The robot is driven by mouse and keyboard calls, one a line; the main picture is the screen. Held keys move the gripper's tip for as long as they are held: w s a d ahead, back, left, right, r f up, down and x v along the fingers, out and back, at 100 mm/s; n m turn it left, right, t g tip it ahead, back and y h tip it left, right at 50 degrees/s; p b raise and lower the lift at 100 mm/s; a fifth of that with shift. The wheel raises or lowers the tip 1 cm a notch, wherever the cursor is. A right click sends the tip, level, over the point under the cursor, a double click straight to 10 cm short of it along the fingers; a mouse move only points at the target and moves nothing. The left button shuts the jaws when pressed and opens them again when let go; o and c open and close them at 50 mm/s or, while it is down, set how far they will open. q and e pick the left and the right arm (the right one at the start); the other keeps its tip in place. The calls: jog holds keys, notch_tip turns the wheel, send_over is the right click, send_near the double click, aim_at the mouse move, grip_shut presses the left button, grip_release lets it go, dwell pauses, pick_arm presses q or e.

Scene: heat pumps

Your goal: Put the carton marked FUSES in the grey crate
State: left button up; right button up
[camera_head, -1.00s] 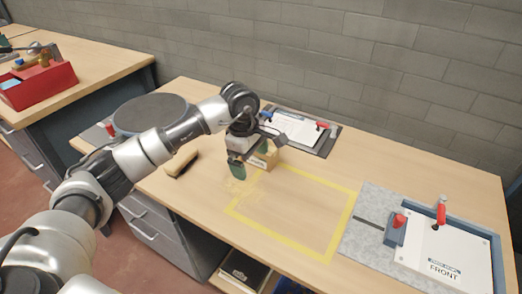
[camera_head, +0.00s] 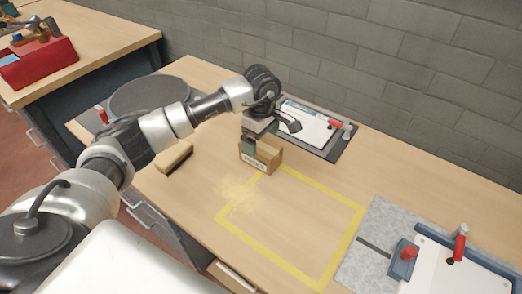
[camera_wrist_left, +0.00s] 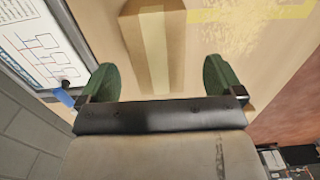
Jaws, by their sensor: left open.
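A small brown carton (camera_head: 265,155) with a pale printed label stands upright on the wooden bench, near the back left corner of a yellow taped rectangle. The label print is too small to read. My left gripper (camera_head: 258,141) is over the carton, open. In the left wrist view, the carton (camera_wrist_left: 155,45) with a pale tape strip lies between and beyond the two green fingers (camera_wrist_left: 160,75), with a gap on each side. No grey crate shows in these views. My right gripper is not in view.
A brush (camera_head: 175,157) lies left of the carton, and a dark round disc (camera_head: 150,96) lies behind the brush. A clamped white sheet (camera_head: 308,124) is behind the carton. A fixture with red handles (camera_head: 461,247) is at right.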

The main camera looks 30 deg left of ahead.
aim_at(260, 144)
pick_arm(q)
jog(key=shift+f, duration=0.35)
jog(key=shift+w+f, duration=0.1)
jog(key=shift+f, duration=0.25)
jog(key=f, duration=0.1)
jog(key=f+p, duration=0.1)
jog(key=f, duration=0.1)
jog(key=shift+a+f, duration=0.2)
jog(key=shift+f, duration=0.1)
jog(key=shift+w+f, duration=0.1)
jog(key=shift+f, duration=0.4)
jog(key=c, duration=1.2)
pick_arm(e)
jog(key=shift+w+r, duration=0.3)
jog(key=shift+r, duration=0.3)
pick_arm(q)
jog(key=shift+r, duration=0.1)
